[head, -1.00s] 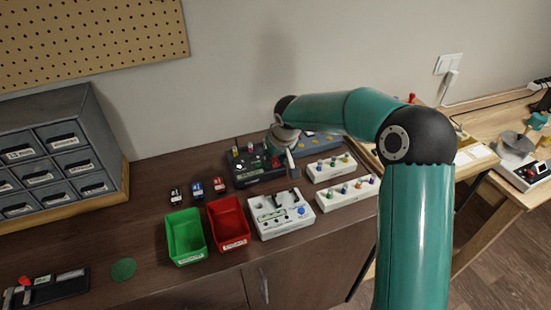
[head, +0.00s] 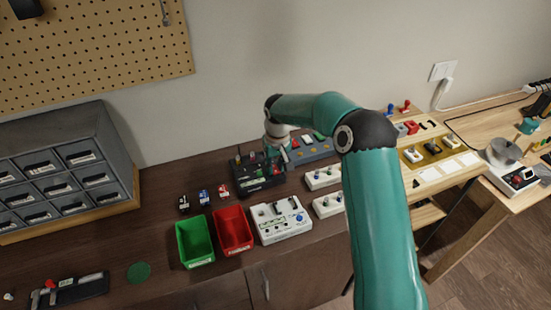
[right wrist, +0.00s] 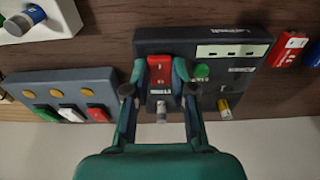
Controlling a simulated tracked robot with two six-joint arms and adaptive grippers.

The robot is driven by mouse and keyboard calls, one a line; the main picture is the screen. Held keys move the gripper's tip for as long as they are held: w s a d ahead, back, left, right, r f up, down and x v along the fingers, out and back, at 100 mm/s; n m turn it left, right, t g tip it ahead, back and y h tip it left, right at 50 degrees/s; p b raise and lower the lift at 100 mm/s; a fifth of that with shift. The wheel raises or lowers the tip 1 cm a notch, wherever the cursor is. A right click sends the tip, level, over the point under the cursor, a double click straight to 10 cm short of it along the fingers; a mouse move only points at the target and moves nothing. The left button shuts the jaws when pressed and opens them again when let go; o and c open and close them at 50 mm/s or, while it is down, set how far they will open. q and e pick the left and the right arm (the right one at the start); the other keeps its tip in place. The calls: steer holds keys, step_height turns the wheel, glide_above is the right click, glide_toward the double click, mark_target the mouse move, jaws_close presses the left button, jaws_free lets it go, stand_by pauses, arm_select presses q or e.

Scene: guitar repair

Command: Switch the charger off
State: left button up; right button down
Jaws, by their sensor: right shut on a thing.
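The charger is a black box (head: 258,187) on the dark bench, partly hidden by my right arm in the head view. In the right wrist view the charger (right wrist: 245,75) shows a pale labelled strip, a round green button or lamp (right wrist: 201,71) and a yellow-tipped post (right wrist: 224,108). I cannot tell whether this red part is the switch. My left gripper is not in view.
A grey box with coloured rockers (right wrist: 70,90) stands beside the charger. Small cells (head: 204,196), a green bin (head: 195,242), a red bin (head: 233,231), a white device (head: 282,222) and white knob blocks (head: 323,178) stand around it.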

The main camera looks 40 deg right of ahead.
mark_target(277, 172)
steer(key=c, duration=1)
jaws_free()
steer(key=shift+o, duration=0.2)
steer(key=shift+r, duration=0.15)
step_height(277, 172, up, 12)
steer(key=s, duration=0.1)
steer(key=shift+a+f, duration=0.15)
steer(key=shift+f, duration=0.05)
